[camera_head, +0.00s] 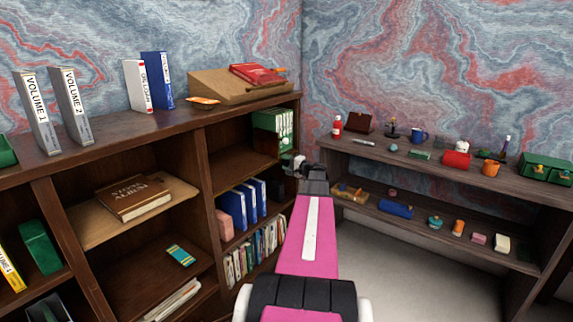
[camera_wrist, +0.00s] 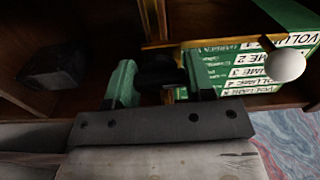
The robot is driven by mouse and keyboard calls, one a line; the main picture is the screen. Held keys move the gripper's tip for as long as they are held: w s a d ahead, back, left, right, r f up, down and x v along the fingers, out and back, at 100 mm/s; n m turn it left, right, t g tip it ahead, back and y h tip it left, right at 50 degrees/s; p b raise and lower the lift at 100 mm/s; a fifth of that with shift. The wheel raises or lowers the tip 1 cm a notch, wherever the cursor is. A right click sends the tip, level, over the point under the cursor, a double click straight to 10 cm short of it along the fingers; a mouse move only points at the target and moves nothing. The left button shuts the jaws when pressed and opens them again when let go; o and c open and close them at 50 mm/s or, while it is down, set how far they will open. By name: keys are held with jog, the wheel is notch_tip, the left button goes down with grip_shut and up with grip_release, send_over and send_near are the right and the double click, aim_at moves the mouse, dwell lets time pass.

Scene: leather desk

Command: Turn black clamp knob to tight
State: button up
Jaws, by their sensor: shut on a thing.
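The black clamp knob (camera_wrist: 157,72) is dark and partly hidden between the green fingertips of my gripper (camera_wrist: 158,84) in the wrist view. My gripper is shut on the knob. A brass-coloured frame runs beside the knob, next to green books (camera_wrist: 235,72) labelled as volumes. In the head view my gripper (camera_head: 301,170) is at the right end of the wooden shelf, in front of the green books (camera_head: 273,130). The knob is too small to make out there. I cannot tell how far the knob is turned.
A dark block (camera_wrist: 52,66) lies at left in the wrist view. Shelf boards enclose the books. A low side shelf (camera_head: 440,165) with small objects stands at right, with clear floor before it.

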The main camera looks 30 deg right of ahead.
jog(key=o, duration=0.9)
jog(key=shift+s+d, duration=0.1)
jog(key=v, duration=1)
jog(key=shift+s+d+f, duration=0.1)
jog(key=shift+s, duration=0.2)
